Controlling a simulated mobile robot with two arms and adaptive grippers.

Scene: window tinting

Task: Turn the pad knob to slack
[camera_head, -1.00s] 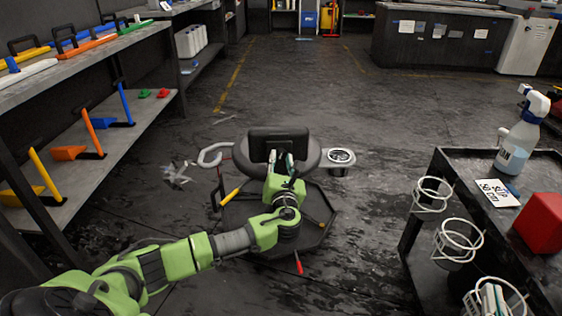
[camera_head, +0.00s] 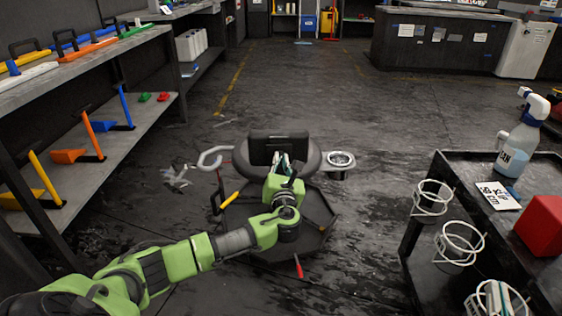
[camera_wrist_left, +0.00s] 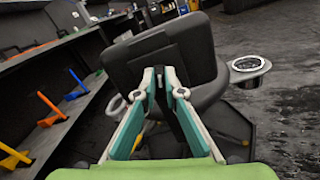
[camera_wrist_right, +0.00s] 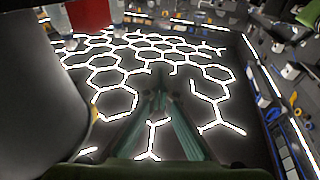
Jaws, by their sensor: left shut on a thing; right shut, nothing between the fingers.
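A low stool with a dark round seat and an upright dark back pad (camera_head: 279,145) stands mid-floor; the pad (camera_wrist_left: 165,55) fills the upper middle of the left wrist view. My left gripper (camera_head: 285,163) is at the near side of the pad. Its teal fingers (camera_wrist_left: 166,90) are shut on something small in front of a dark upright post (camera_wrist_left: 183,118). This is likely the pad knob, which the fingers hide, so its setting cannot be read. My right gripper (camera_wrist_right: 161,98) is shut and empty, seen only in the right wrist view, against bright hexagonal lights.
A shelf (camera_head: 110,150) with coloured tools stands left. A dark cart (camera_head: 462,165) with wire rings, spray bottle (camera_head: 523,140) and red block stands right.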

